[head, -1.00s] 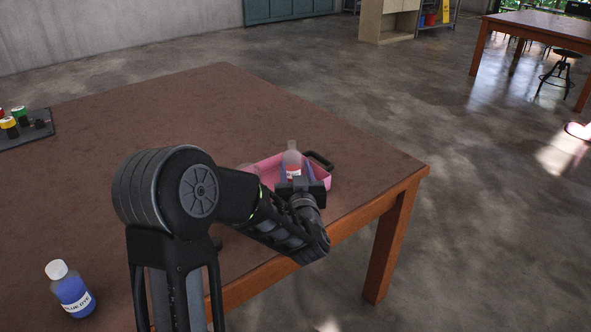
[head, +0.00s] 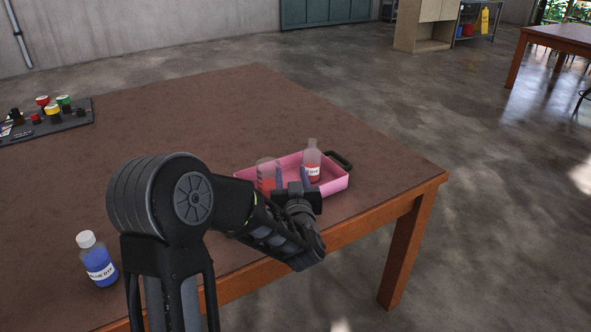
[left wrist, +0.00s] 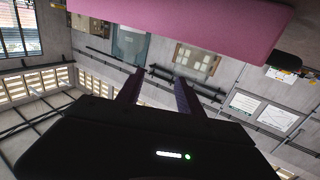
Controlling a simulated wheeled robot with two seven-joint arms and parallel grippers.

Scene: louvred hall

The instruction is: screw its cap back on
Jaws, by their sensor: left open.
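A bottle with red contents and a label (head: 312,168) stands upright in the pink tray (head: 334,184); its narrow pale neck shows no white cap. A clear beaker with red liquid (head: 267,172) stands to its left in the tray. I see no loose cap. My left gripper (head: 292,177) is at the tray's near side, open and empty, in front of the gap between beaker and bottle; I cannot tell whether it touches the tray. In the left wrist view its two fingers (left wrist: 158,90) stand apart below the pink tray wall (left wrist: 190,22). My right gripper is out of view.
A blue dye bottle (head: 98,262) with a white cap stands at the front left of the brown table (head: 190,120). A dark panel with coloured buttons (head: 75,119) lies at the far left. A dark handle (head: 339,160) is on the tray's far right. The table's middle is clear.

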